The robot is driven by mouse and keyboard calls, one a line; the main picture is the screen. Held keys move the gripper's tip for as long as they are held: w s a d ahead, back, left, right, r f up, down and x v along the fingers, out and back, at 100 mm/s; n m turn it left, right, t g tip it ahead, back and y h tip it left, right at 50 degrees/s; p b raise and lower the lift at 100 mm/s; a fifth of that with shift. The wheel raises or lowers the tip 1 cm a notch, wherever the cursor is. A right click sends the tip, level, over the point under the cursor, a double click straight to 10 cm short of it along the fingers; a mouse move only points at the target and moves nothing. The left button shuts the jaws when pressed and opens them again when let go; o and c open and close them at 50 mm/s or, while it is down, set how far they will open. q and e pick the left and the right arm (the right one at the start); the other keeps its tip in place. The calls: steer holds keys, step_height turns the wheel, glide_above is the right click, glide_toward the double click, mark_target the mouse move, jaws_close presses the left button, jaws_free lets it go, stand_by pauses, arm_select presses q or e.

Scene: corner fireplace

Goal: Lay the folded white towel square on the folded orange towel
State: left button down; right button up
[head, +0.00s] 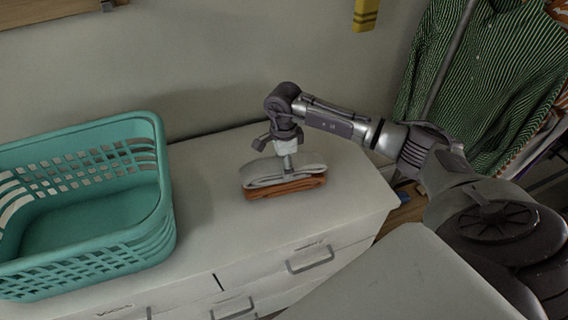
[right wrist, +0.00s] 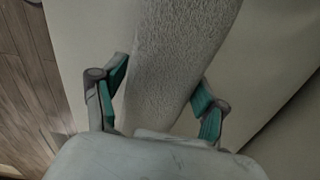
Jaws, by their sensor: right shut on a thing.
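The folded white towel (head: 262,172) lies over the folded orange towel (head: 283,189) on the white dresser top in the head view. The two look stacked, with the orange edge showing below the white one along the front. My right gripper (head: 288,166) points down from above and is shut on the white towel near its middle. In the right wrist view, the textured white towel (right wrist: 175,60) runs between the teal-padded fingers of my right gripper (right wrist: 162,84). The orange towel is not visible there. My left gripper is not in view.
A teal plastic basket (head: 160,222) stands at the left on the dresser (head: 225,225). The dresser top between basket and towels is clear. A wall rises behind. A green striped garment (head: 480,80) hangs at the right, behind my right arm.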

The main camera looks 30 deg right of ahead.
steer(key=shift+f+b, duration=0.4)
steer(key=o, duration=1.3)
steer(key=shift+o, duration=0.2)
step_height(320, 180, up, 12)
steer(key=shift+r, duration=0.1)
